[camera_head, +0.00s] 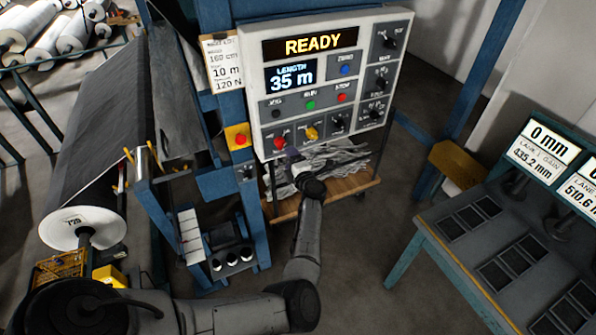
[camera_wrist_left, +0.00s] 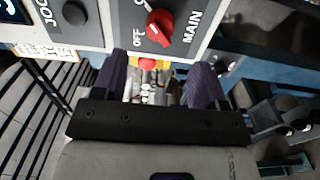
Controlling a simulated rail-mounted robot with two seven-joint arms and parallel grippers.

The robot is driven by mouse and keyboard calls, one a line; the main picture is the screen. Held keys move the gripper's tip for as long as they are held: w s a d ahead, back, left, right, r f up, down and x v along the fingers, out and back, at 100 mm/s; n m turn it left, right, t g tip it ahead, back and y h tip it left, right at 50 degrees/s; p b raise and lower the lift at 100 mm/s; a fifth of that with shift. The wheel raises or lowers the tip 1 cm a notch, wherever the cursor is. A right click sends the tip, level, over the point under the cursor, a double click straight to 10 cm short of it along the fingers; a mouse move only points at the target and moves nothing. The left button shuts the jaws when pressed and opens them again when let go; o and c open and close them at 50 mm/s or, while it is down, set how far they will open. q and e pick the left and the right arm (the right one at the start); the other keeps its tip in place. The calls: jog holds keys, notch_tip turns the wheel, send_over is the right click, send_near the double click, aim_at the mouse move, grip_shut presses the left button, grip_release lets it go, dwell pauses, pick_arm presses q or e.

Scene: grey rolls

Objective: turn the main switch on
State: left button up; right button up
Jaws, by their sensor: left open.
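The main switch is a red rotary knob (camera_head: 279,142) at the lower left of the control panel. In the left wrist view, the red knob (camera_wrist_left: 160,27) sits beside the words MAIN and OFF; I cannot tell its exact setting. My left gripper (camera_head: 293,156) is just below the panel's lower edge, near the knob. Its two purple fingers (camera_wrist_left: 160,65) are apart with nothing between them, and the knob lies beyond their tips, not touched. My right gripper is not in view.
The control panel (camera_head: 393,90) reads READY and LENGTH 35 m. A yellow knob (camera_head: 311,133) sits right of the main switch, with buttons above. A red emergency button (camera_head: 240,139) is at the left. A wooden cart (camera_head: 340,190) stands below; a console (camera_head: 500,235) stands right.

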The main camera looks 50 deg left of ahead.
pick_arm(q)
jog(key=shift+b+v, duration=0.3)
jog(key=shift+v, duration=2.6)
